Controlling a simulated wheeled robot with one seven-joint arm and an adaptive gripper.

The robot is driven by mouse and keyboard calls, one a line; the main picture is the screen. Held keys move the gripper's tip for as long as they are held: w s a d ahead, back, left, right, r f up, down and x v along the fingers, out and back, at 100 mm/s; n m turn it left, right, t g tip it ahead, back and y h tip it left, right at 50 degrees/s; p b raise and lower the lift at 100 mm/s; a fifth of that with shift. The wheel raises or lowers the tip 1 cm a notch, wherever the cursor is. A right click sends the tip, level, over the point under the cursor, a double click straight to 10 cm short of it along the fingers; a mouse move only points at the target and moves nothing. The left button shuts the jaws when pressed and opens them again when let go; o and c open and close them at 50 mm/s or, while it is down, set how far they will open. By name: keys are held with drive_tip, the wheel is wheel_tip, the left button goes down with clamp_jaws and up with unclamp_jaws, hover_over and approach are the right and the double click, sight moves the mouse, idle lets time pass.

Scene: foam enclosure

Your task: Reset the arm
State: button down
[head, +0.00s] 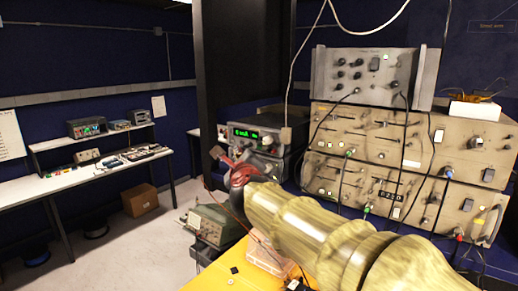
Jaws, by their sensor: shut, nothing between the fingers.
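My arm (340,238) reaches from the lower right toward the middle of the head view, thick and yellowish. My gripper (221,156) is at its far end, small and dark with reddish parts behind it. It is shut with nothing held, in front of the instrument with the green display (258,135). The arm hides part of the orange bench top (215,278) and the lower instruments.
Stacked beige instruments (400,150) with knobs and hanging cables stand close on the right. A greenish instrument (212,226) sits below my gripper. A white side bench (90,172) with equipment is at left, a cardboard box (140,199) on the floor. The floor between is clear.

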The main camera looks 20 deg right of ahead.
idle(0.4)
drive_tip(key=s+a+f+n+g+y+b, duration=0.1)
drive_tip(key=s+a+f+n+g+y, duration=0.3)
drive_tip(key=f+n, duration=0.5)
drive_tip(key=s+a+f+n+g+y+b, duration=0.1)
drive_tip(key=s+a+f+n+g+y, duration=0.1)
drive_tip(key=s+a+f+n, duration=0.5)
drive_tip(key=s+d+f+n+g+h+b, duration=0.1)
drive_tip(key=s+d+f+n+b, duration=0.3)
drive_tip(key=s+f, duration=0.5)
drive_tip(key=s+d+f+n+g+h+b, duration=0.1)
drive_tip(key=s+d+f+n+b, duration=0.3)
drive_tip(key=s+f+b, duration=0.5)
drive_tip(key=s+d+f+n+g+h+b, duration=0.1)
drive_tip(key=s+d+f+n+g+b, duration=0.2)
drive_tip(key=s+f+b, duration=0.3)
drive_tip(key=s+d+f, duration=0.1)
drive_tip(key=s+f, duration=0.1)
drive_tip(key=f, duration=0.2)
drive_tip(key=s+f, duration=0.2)
drive_tip(key=f, duration=0.3)
drive_tip(key=shift+s+d+n+h, duration=0.3)
drive_tip(key=shift+d+n, duration=0.05)
drive_tip(key=shift+n, duration=0.05)
